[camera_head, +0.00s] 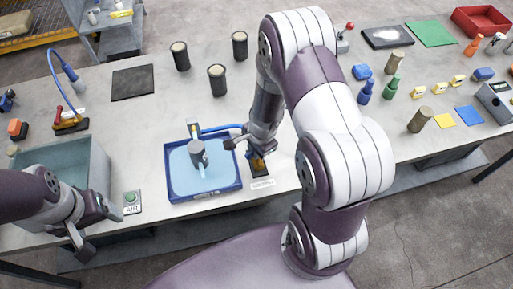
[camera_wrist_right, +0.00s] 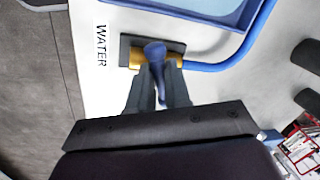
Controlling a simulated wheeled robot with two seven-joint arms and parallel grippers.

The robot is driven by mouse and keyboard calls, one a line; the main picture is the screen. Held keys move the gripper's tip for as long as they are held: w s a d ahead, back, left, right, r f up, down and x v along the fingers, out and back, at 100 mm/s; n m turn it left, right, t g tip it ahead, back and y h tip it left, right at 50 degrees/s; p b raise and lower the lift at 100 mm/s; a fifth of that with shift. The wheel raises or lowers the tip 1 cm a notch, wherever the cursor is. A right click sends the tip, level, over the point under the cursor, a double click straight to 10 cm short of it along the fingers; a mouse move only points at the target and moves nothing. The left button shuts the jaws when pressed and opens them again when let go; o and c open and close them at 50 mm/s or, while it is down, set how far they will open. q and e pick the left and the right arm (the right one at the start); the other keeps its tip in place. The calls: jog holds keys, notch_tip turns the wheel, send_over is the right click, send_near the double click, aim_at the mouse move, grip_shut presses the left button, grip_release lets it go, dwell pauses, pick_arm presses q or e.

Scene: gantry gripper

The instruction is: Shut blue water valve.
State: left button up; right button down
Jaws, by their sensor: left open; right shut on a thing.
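The water valve has a brass body (camera_wrist_right: 136,58) on a dark base, beside a white label reading WATER (camera_wrist_right: 101,45). Its blue handle (camera_wrist_right: 155,55) points back towards my right gripper, across the line of the brass body. My right gripper (camera_wrist_right: 158,92) is shut on the blue handle, with a finger on each side. In the head view the valve (camera_head: 258,166) stands just right of the blue tray, partly hidden by my right gripper (camera_head: 252,150). My left gripper (camera_head: 100,230) is open and empty at the left, over the table's front edge.
A blue hose (camera_wrist_right: 222,62) runs from the valve towards the blue tray (camera_head: 178,196), which holds water and a grey spout (camera_head: 197,154). A green AIR button (camera_head: 131,197) and a grey-green bin (camera_head: 98,165) are at the left. Black cylinders (camera_head: 217,82) stand behind.

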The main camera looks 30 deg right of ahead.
jog(key=shift+w+r+m+h+p, duration=0.15)
jog(key=shift+m+h+p, duration=0.15)
jog(key=shift+m, duration=0.8)
jog(key=shift+w+m+h+p, duration=0.2)
jog(key=shift+m+p, duration=0.1)
jog(key=shift+m, duration=0.8)
jog(key=c, duration=1.1)
grip_release()
jog(key=shift+s, duration=0.1)
notch_tip(320, 180, up, 12)
jog(key=s+p, duration=0.2)
jog(key=p, duration=0.5)
jog(key=shift+s+a+r, duration=0.2)
jog(key=shift+s+a, duration=0.05)
jog(key=shift+a, duration=0.05)
